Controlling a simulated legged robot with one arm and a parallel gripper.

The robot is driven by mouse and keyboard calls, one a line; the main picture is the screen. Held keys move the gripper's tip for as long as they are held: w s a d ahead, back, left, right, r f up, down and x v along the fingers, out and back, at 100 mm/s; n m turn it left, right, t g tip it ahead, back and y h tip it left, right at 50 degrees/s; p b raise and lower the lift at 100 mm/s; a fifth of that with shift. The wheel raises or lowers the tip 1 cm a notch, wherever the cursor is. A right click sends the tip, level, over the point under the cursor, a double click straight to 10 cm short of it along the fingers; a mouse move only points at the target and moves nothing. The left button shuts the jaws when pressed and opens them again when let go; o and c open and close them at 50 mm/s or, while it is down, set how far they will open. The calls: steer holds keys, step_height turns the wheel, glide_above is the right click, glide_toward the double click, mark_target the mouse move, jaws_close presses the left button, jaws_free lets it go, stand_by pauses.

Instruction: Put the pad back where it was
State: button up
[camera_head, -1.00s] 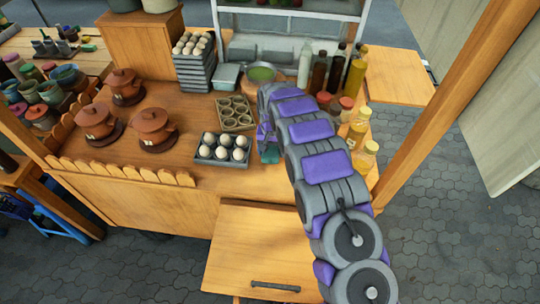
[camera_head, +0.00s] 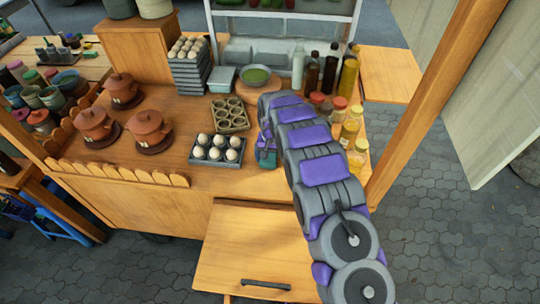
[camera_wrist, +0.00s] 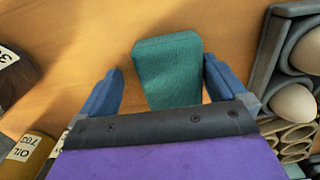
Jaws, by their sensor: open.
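The pad (camera_wrist: 168,70) is a teal-green textured block in the wrist view, on or just above the wooden counter (camera_head: 180,180). My gripper (camera_wrist: 163,66) is open, with one blue finger on each side of the pad. A gap shows beside the left finger; the right finger is close to the pad's edge, and I cannot tell if it touches. In the head view my gripper (camera_head: 265,150) is at the counter's front, right of the egg tray (camera_head: 217,150), with a little of the teal pad showing. My arm hides part of that area.
Several bottles and jars (camera_head: 345,125) stand right of my arm. A cup tray (camera_head: 230,114), a green bowl (camera_head: 256,77) and clay pots (camera_head: 148,130) are on the counter. An open drawer or panel (camera_head: 250,250) is below. Bare counter lies in front of the egg tray.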

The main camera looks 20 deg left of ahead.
mark_target(270, 155)
steer(key=shift+a, duration=0.5)
steer(key=shift+a+r, duration=0.25)
steer(key=shift+r, duration=0.05)
step_height(270, 155, up, 11)
steer(key=d+p, duration=0.1)
steer(key=p, duration=0.1)
steer(key=s+d+r+m, duration=0.1)
steer(key=s+d+r, duration=0.5)
steer(key=d+r, duration=0.45)
steer(key=s+d+r+m, duration=0.1)
steer(key=s+d+r, duration=0.65)
steer(key=d, duration=0.65)
steer(key=s+d, duration=0.3)
steer(key=s, duration=0.6)
steer(key=s+d+g, duration=0.1)
steer(key=s+d, duration=0.3)
steer(key=s, duration=0.6)
steer(key=s+d, duration=0.4)
steer(key=s, duration=0.6)
steer(key=shift+d+r+m+g, duration=0.25)
steer(key=shift+r+m+g, duration=0.05)
steer(key=shift+r, duration=0.15)
